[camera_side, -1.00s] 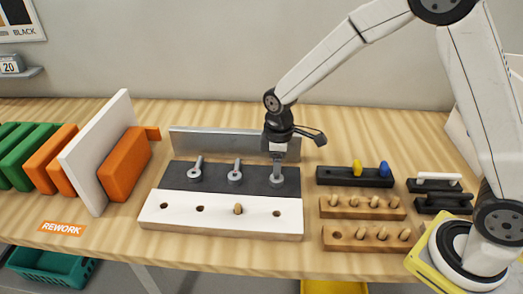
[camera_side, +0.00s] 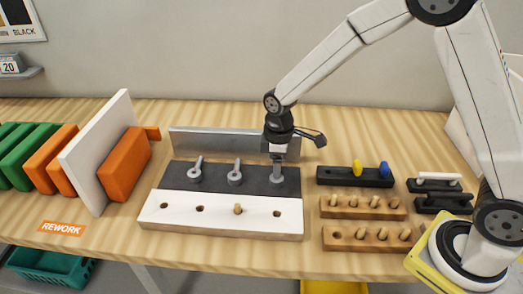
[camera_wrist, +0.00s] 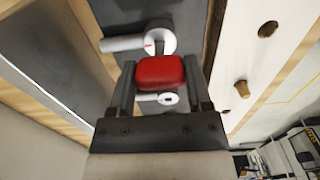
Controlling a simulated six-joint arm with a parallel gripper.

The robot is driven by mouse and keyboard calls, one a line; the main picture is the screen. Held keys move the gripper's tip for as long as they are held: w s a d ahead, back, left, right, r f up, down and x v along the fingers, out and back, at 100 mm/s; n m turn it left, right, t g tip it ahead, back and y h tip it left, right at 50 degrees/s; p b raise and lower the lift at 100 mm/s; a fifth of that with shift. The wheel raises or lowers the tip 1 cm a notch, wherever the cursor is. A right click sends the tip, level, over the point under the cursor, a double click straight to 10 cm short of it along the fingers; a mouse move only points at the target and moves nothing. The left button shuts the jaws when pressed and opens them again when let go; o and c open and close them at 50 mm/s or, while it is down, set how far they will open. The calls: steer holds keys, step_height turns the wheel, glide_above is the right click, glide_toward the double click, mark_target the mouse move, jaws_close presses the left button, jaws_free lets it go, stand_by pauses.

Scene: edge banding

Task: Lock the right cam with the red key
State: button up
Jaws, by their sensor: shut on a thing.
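My gripper (camera_wrist: 160,82) is shut on the red key; the key's red head (camera_wrist: 160,72) sits between its fingers in the wrist view. In the side view my gripper (camera_side: 279,155) points down over the right cam (camera_side: 277,182), and the key is not distinguishable there. In the wrist view the right cam (camera_wrist: 156,42) is a grey disc with a small red mark, its lever pointing left. The middle cam (camera_side: 235,177) is also in the wrist view (camera_wrist: 167,99), partly hidden behind the key and fingers. The key's tip is hidden, so I cannot tell whether it is seated.
The left cam (camera_side: 195,174) stands on the dark panel (camera_side: 215,184). A white strip (camera_side: 220,223) with holes and a wooden dowel (camera_side: 238,209) lies in front, a metal fence (camera_side: 220,145) behind. A black rack (camera_side: 340,178) with yellow and blue keys stands to the right.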

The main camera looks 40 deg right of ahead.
steer(key=shift+f, duration=0.8)
stand_by(1.0)
steer(key=shift+n, duration=0.3)
